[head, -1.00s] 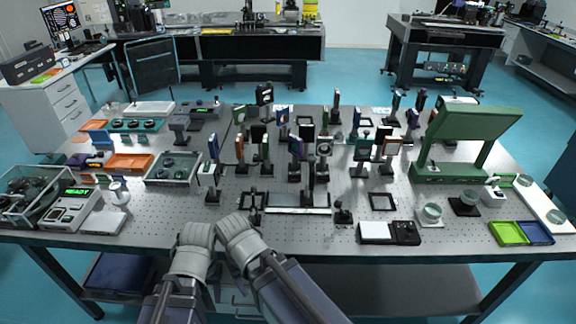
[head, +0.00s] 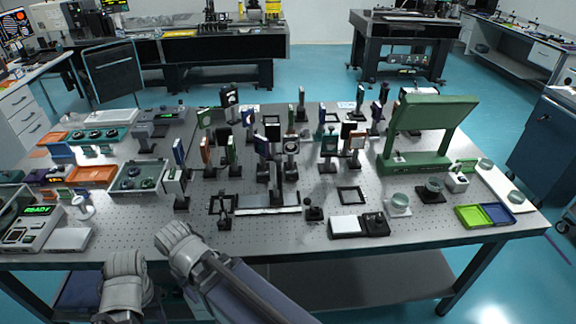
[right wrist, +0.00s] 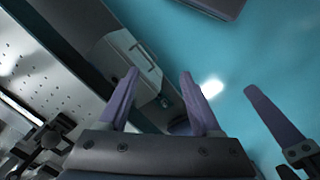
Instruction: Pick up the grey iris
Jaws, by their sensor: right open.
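A dark grey ring-shaped mount on a post, which looks like the iris (head: 291,147), stands upright among the optics near the middle of the table in the head view. Other mounts crowd around it and partly overlap it. My right gripper (right wrist: 158,92) is open and empty in the right wrist view, beside the table edge. In the head view my two arms are low at the table's front edge, well short of the iris, with fingertips hidden. One finger of what appears to be my left gripper (right wrist: 272,112) shows in the right wrist view; its opening is unclear.
The perforated optical table (head: 300,236) has bare room along its front. A green stand (head: 432,128) rises at the right. An orange tray (head: 90,174) and a glass-sided bin (head: 139,178) lie left. A black post holder (head: 314,210) stands in front of the optics.

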